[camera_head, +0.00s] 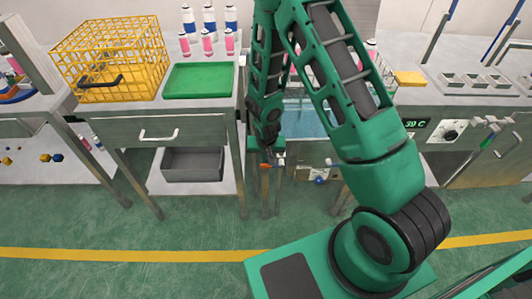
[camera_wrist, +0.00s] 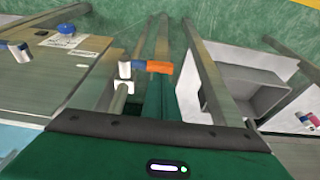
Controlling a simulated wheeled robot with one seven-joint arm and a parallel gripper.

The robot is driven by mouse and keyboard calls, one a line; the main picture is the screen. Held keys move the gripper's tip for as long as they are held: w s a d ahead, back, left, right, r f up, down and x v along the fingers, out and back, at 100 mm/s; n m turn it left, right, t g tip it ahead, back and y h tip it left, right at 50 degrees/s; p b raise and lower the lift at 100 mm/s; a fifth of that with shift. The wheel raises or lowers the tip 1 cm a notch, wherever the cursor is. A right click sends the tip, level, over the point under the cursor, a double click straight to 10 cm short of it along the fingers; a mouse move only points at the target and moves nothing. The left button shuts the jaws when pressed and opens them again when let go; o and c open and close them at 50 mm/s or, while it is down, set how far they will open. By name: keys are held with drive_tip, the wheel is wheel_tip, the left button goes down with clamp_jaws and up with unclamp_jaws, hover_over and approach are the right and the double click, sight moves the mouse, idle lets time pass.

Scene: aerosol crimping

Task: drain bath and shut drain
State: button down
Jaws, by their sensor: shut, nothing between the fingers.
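The bath (camera_head: 303,122), holding blue-tinted water, stands behind my arm and is partly hidden by it. My gripper (camera_head: 266,153) is low at the bath's front left, shut and empty. An orange lever (camera_head: 266,166) is just below the gripper. In the wrist view the orange lever (camera_wrist: 160,67) points sideways from a metal fitting on a pipe (camera_wrist: 118,98). The lever is close to the gripper; I cannot tell whether they touch. A blue knob (camera_head: 319,181) sits on the bath's front panel and also shows in the wrist view (camera_wrist: 66,29).
A grey bin (camera_head: 193,164) rests on the lower shelf left of the gripper. Table legs (camera_head: 240,185) stand close by. A yellow wire basket (camera_head: 110,60) and green tray (camera_head: 198,81) are on the left table. The green floor (camera_head: 120,225) in front is clear.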

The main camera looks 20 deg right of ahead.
drive_tip(key=shift+f, duration=1.15)
drive_tip(key=shift+d, duration=0.25)
drive_tip(key=shift+a, duration=0.4)
drive_tip(key=shift+a+f, duration=0.1)
